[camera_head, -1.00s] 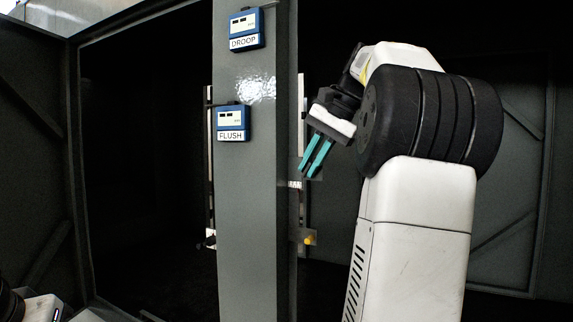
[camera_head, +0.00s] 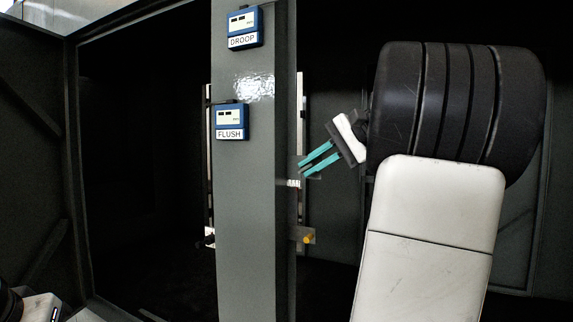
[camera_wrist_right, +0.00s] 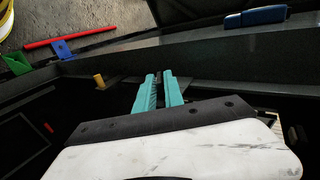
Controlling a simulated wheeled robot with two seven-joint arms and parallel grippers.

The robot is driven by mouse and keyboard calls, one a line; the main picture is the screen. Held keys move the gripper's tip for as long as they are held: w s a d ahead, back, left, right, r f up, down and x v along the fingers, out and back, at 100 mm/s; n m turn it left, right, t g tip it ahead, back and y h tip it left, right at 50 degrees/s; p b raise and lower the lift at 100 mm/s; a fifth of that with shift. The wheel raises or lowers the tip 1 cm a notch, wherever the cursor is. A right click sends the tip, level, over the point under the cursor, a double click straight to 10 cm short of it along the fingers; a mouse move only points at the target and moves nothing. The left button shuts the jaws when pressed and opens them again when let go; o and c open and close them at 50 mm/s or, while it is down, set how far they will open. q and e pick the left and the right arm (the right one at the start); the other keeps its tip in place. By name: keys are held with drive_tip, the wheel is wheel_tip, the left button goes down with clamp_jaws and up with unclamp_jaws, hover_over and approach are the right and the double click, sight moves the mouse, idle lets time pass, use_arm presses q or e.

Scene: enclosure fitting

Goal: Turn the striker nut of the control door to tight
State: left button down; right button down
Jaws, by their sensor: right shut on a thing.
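My right gripper (camera_head: 301,169) reaches in from the right, with its teal fingertips at the right edge of the grey post (camera_head: 245,205). In the right wrist view its fingers (camera_wrist_right: 158,75) lie close together with a narrow gap, their tips at a small plate beside the post. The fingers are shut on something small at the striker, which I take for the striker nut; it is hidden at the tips. I cannot read how tight it is. My left gripper is out of view; only part of my left arm shows at the lower left.
Two blue gauges, DROOP (camera_head: 244,27) and FLUSH (camera_head: 231,122), are on the post. A yellow knob (camera_head: 309,239) sits on a bracket below my right fingertips. Dark openings lie on both sides of the post. A red bar (camera_wrist_right: 70,37) lies beyond the enclosure.

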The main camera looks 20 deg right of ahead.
drive_tip(key=shift+s+f+t+y, duration=0.1)
drive_tip(key=shift+f+t+y, duration=0.05)
drive_tip(key=shift+t+y, duration=0.4)
drive_tip(key=c, duration=1.4)
unclamp_jaws()
drive_tip(key=shift+c, duration=0.2)
drive_tip(key=v, duration=0.7)
drive_tip(key=shift+s+d, duration=0.3)
